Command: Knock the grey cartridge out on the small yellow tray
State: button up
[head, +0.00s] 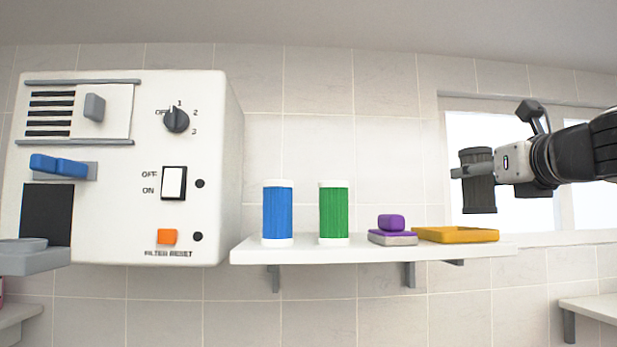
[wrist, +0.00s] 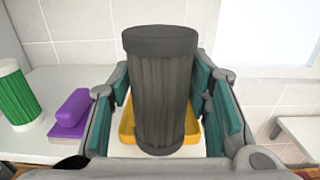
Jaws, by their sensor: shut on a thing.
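The grey cartridge (head: 479,181) is a dark ribbed cylinder, nearly upright with a slight tilt. My gripper (head: 472,171) is shut on it and holds it in the air, above and near the right end of the small yellow tray (head: 456,234). In the wrist view the cartridge (wrist: 161,90) stands between the two teal-padded fingers (wrist: 163,105). The yellow tray (wrist: 127,125) shows behind and below it, partly hidden by the cartridge. The tray lies on the right end of the white shelf (head: 390,252). The cartridge and tray are apart in the head view.
A purple-handled block (head: 391,230) sits just left of the tray. A green cartridge (head: 333,212) and a blue cartridge (head: 277,212) stand further left. A white machine (head: 130,165) with a dial, switch and orange button is at the left. Another shelf (head: 598,307) is lower right.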

jog(key=s+p, duration=0.1)
jog(key=s, duration=0.3)
jog(key=shift+s, duration=0.4)
dwell(0.4)
